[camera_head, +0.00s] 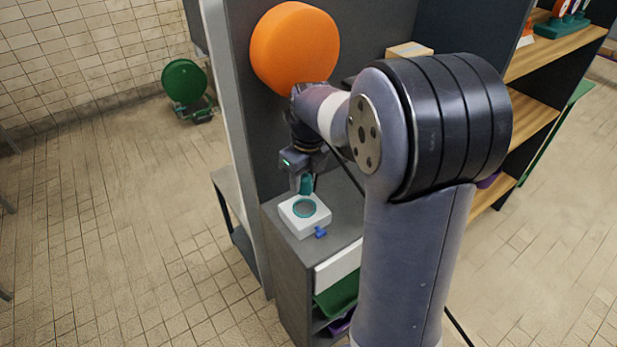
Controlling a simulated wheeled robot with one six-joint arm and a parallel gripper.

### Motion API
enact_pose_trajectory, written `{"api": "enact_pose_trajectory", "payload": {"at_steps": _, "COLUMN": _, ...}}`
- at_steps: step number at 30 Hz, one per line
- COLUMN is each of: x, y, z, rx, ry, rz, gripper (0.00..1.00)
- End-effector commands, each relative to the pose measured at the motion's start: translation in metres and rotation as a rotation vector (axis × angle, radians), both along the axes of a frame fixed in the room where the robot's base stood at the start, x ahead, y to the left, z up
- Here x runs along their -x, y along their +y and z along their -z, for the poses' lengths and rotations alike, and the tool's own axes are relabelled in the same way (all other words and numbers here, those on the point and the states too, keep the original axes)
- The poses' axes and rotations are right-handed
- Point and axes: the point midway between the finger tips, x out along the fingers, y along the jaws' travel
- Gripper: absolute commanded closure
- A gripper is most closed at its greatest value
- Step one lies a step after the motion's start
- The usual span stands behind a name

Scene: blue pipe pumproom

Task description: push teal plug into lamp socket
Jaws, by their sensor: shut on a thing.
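The teal plug (306,184) is between the fingers of my gripper (305,180), which is shut on it and points down. The lamp socket appears to be the white square block (292,222) with a round teal-ringed opening (304,208) on top of the grey cabinet. The plug is just above or at the far side of the opening; I cannot tell whether it touches the socket. My arm hides part of the cabinet top to the right.
A small blue piece (320,232) is at the block's front right side. A large orange disc (295,48) is on the grey panel behind my gripper. Wooden shelves (530,118) stand at the right. A green round object (185,82) stands on the tiled floor at the left.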

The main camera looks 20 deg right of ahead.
Motion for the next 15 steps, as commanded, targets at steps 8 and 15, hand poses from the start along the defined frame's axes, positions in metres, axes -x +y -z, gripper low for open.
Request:
{"api": "enact_pose_trajectory", "payload": {"at_steps": 8, "x": 0.000, "y": 0.000, "z": 0.005, "rx": 0.000, "ry": 0.000, "rz": 0.000, "gripper": 0.84}}
{"api": "enact_pose_trajectory", "payload": {"at_steps": 15, "x": 0.000, "y": 0.000, "z": 0.024, "rx": 0.000, "ry": 0.000, "rz": 0.001, "gripper": 0.84}}
